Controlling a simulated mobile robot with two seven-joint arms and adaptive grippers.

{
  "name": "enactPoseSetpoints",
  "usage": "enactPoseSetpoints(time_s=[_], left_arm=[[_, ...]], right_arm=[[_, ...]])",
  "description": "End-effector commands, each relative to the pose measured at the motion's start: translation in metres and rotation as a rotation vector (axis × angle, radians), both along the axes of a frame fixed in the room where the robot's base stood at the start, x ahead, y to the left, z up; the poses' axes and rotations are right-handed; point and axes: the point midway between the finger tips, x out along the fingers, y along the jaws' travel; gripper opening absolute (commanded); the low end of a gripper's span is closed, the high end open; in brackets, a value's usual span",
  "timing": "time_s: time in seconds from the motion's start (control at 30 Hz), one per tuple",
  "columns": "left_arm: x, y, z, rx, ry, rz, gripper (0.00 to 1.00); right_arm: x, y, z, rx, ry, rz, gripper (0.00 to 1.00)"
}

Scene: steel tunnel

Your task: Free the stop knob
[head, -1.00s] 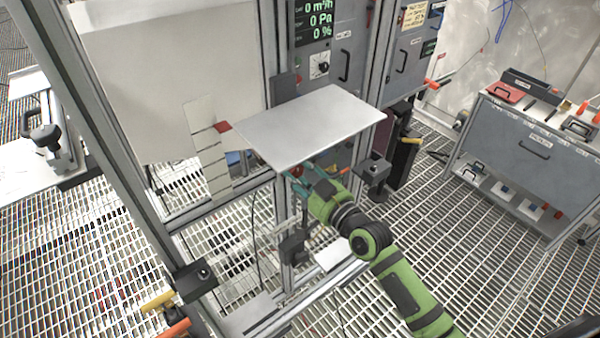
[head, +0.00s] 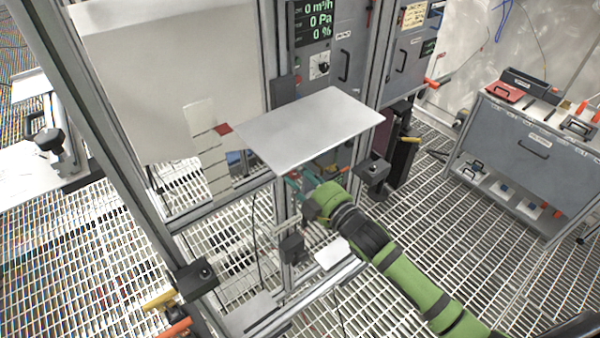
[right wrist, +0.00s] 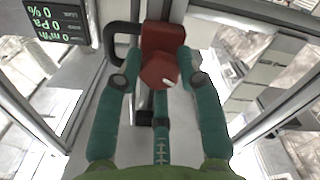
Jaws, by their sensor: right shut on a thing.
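My right gripper (head: 299,182) is under the front edge of a pale flat plate (head: 310,130) in the head view. In the right wrist view my right gripper (right wrist: 160,80) has its teal fingers around a red knob (right wrist: 159,68) with a small white mark on its face. The fingers lie to its left and right, with a third finger below it. I take this red piece to be the stop knob. In the head view the plate and the fingers hide it. My left gripper is not in view.
A grey frame post (head: 117,130) and a white panel (head: 170,80) stand to the left. A cabinet with a green-digit display (head: 318,22) is behind the plate. A black clamp (head: 373,170) sits right of the gripper. Open grating floor lies at the right.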

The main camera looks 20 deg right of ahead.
Motion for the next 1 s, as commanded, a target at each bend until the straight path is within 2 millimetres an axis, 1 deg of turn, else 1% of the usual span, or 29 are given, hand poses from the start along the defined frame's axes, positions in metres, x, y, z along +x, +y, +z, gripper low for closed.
enactPoseSetpoints(time_s=[0.03, 0.5, 0.8, 1.0], left_arm=[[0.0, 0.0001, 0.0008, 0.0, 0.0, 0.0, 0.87], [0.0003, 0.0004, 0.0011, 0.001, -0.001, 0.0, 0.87], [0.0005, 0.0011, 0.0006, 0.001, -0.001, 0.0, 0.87], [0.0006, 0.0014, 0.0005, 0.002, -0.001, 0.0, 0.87]], right_arm=[[0.0003, 0.0005, 0.0029, -0.043, -0.022, 0.002, 0.05], [0.0004, 0.001, 0.0022, -0.439, -0.166, 0.002, 0.05], [0.0002, 0.0012, 0.0018, -0.601, -0.224, 0.001, 0.05], [0.0002, 0.0009, 0.0014, -0.652, -0.242, 0.0, 0.05]])
